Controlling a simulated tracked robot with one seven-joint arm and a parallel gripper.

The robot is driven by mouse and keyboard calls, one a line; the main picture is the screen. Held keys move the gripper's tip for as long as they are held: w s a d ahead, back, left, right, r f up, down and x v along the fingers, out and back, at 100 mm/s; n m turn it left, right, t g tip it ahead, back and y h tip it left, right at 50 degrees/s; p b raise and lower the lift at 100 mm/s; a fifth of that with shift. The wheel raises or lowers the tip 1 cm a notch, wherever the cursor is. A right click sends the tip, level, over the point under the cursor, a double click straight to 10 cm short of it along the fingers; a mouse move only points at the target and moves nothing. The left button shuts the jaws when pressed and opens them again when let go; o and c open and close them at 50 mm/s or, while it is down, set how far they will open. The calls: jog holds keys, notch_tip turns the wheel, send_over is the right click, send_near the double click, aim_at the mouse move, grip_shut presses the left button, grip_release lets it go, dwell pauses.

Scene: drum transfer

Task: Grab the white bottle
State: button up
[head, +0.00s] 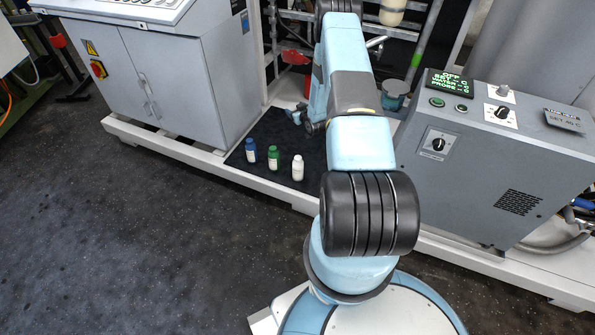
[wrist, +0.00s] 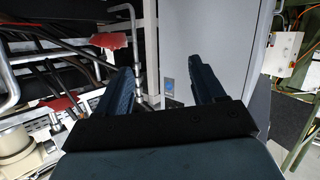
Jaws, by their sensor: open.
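The white bottle (head: 298,168) stands upright on a black mat (head: 240,157) in the head view, left of my arm. A green bottle (head: 273,157) and a blue bottle (head: 251,151) stand in a row to its left. My gripper (head: 300,117) is behind the bottles in the head view, apart from them and partly hidden by my arm. In the wrist view my gripper (wrist: 168,85) is open, with nothing between its two dark fingers. The bottles do not show in the wrist view.
A grey cabinet (head: 170,85) stands left of the mat. A grey control box (head: 500,155) with knobs and a green display stands to the right. A pale frame rail (head: 170,150) runs along the mat's front. Pipes and red parts (wrist: 110,41) lie behind. The dark floor in front is clear.

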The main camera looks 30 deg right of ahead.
jog(key=s+f+m+t, duration=0.1)
jog(key=s+f, duration=0.3)
jog(key=f, duration=0.4)
jog(key=s+f+t, duration=0.1)
jog(key=s+f, duration=0.4)
jog(key=f, duration=0.3)
jog(key=m+t+h, duration=0.1)
jog(key=t, duration=0.1)
send_near(300, 160)
jog(key=w, duration=0.6)
jog(key=shift+w, duration=0.1)
jog(key=shift+w+d, duration=0.15)
jog(key=shift+w, duration=1.25)
jog(key=shift+w+d, duration=0.2)
jog(key=shift+w, duration=1.2)
grip_shut()
jog(key=shift+r, duration=0.1)
